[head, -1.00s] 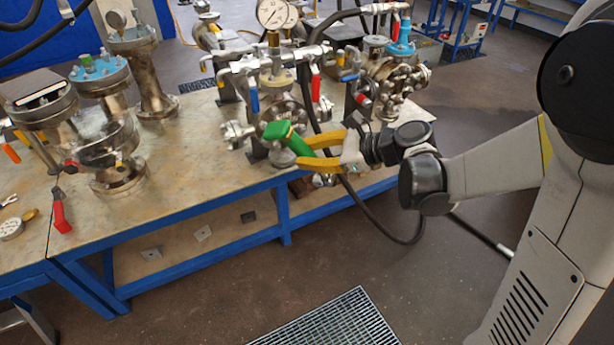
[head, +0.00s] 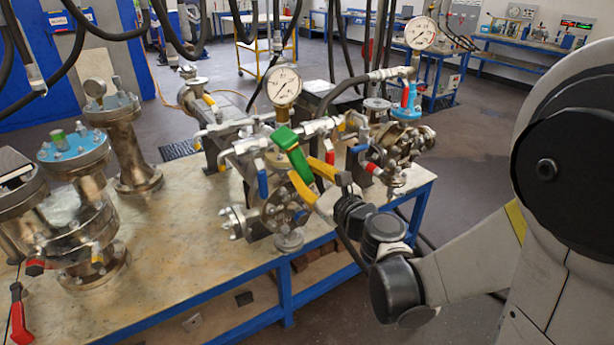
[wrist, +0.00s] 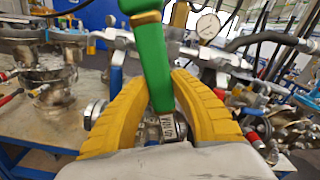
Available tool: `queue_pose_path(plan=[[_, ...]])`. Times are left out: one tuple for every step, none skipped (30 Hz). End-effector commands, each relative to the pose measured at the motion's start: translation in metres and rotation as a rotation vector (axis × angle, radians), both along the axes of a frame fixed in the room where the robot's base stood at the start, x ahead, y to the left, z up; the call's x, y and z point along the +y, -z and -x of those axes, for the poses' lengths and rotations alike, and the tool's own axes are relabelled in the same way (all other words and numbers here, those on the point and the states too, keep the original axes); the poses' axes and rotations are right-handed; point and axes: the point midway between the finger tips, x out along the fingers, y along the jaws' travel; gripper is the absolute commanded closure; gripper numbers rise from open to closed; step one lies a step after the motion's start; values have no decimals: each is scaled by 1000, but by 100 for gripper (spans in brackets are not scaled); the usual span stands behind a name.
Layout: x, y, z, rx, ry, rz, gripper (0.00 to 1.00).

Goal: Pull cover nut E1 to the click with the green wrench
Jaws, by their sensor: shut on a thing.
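The green wrench (head: 291,152) is held between the yellow fingers of my gripper (head: 310,179), above the front of the bench. In the wrist view the green handle (wrist: 152,60) stands up between both fingers (wrist: 164,90), with a small printed label at its lower end. Behind and below it in the head view is a flanged metal vessel (head: 279,208) with bolts around its face. I cannot tell which nut is E1, and no contact between wrench and nut is visible.
Pressure gauges (head: 284,85), valves and pipes stand close behind my gripper. Another vessel with a blue cover (head: 73,148) stands at the left of the bench (head: 180,255). Hoses hang overhead. The bench front between the vessels is fairly clear.

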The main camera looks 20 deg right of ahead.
Motion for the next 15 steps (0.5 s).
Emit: queue_pose_path(plan=[[2, 0, -6, -1, -1, 0, 100], [3, 0, -9, 1, -1, -1, 100], [5, 0, -14, -1, -1, 0, 100], [6, 0, -17, 0, -2, 0, 100], [6, 0, -18, -1, -1, 0, 100], [6, 0, -17, 0, -1, 0, 100], [6, 0, -17, 0, -1, 0, 100], [6, 0, -17, 0, -1, 0, 100], [7, 0, -18, 0, -1, 0, 100], [7, 0, -18, 0, -1, 0, 100], [7, 0, -18, 0, -1, 0, 100], [7, 0, -18, 0, -1, 0, 100], [7, 0, -18, 0, -1, 0, 100], [7, 0, -18, 0, -1, 0, 100], [7, 0, -18, 0, -1, 0, 100]])
